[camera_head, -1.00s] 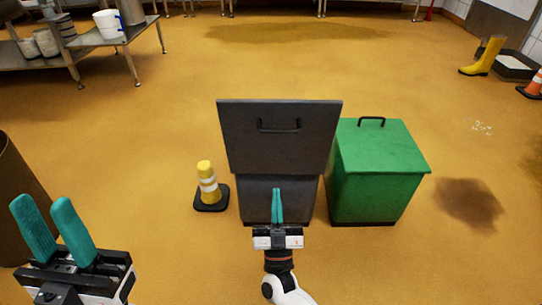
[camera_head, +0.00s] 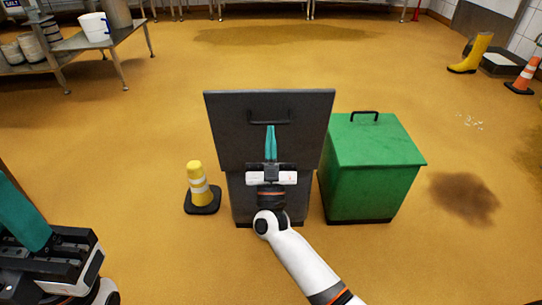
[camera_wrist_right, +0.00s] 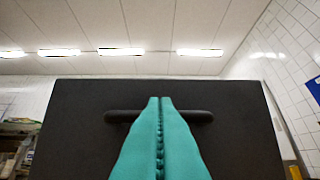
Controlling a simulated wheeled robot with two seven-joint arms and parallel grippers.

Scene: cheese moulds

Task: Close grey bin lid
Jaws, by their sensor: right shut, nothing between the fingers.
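The grey bin (camera_head: 240,205) stands at the centre of the head view. Its dark grey lid (camera_head: 228,130) is open and stands up, its face with the black bar handle (camera_head: 283,121) towards me. My right gripper (camera_head: 271,128) is shut and empty, its fingertips in front of the handle. In the right wrist view the lid (camera_wrist_right: 75,135) fills the middle, and the shut fingertips (camera_wrist_right: 160,98) overlap the handle (camera_wrist_right: 200,116); I cannot tell if they touch. My left gripper (camera_head: 20,215) is partly cut off at the left edge, apart from everything; its fingers were spread earlier.
A green bin (camera_head: 370,180) with its lid down stands close to the right of the grey bin. A yellow and white cone (camera_head: 201,188) stands close to its left. The floor behind is largely clear. A metal table (camera_head: 95,42) is at the back left.

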